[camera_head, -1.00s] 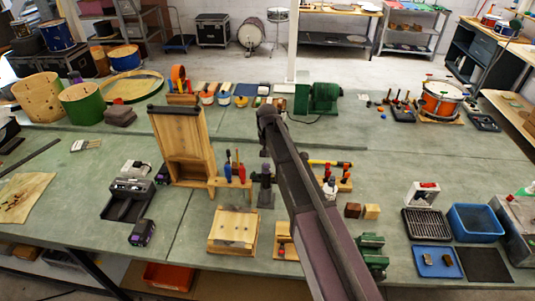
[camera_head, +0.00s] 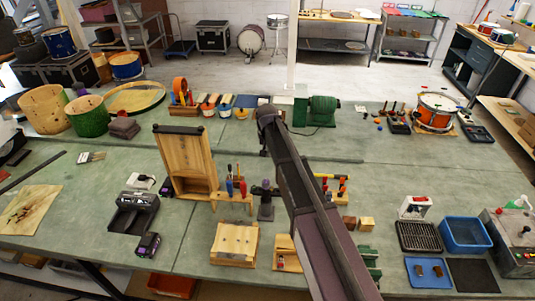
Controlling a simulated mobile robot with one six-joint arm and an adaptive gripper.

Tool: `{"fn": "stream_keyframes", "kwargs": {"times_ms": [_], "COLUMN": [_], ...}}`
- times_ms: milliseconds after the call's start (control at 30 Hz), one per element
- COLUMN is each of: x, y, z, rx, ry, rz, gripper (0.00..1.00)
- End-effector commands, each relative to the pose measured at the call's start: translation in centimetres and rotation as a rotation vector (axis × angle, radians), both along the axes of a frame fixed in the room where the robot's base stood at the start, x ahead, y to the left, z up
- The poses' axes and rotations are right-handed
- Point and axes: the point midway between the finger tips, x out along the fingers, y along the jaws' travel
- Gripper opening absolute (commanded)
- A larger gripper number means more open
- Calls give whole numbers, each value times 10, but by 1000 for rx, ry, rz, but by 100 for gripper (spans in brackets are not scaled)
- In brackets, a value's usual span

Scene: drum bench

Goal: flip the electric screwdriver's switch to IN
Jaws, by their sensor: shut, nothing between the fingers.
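I cannot pick out the electric screwdriver or its switch with certainty at this size. A dark upright tool or stand (camera_head: 265,205) is on the bench just left of my arm. A small black and purple device (camera_head: 148,245) lies near the front edge at left, by a black cradle-like unit (camera_head: 132,212). My dark arm rises from the bottom, right of centre, to a joint near the middle of the picture. My gripper does not show; it seems hidden behind the arm.
A tall wooden frame (camera_head: 184,160) and a rack of screwdrivers (camera_head: 232,193) stand left of my arm. A wooden box (camera_head: 234,243) is at the front. A blue tub (camera_head: 465,235) and dark grille tray (camera_head: 418,237) are at right.

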Motion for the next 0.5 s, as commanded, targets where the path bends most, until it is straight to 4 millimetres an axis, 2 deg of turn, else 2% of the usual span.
{"fn": "stream_keyframes", "kwargs": {"times_ms": [33,200,500], "x": [1,2,3], "y": [0,0,0], "z": [8,17,20], "rx": [0,0,0], "ry": [0,0,0], "rz": [0,0,0], "gripper": [0,0,0]}}
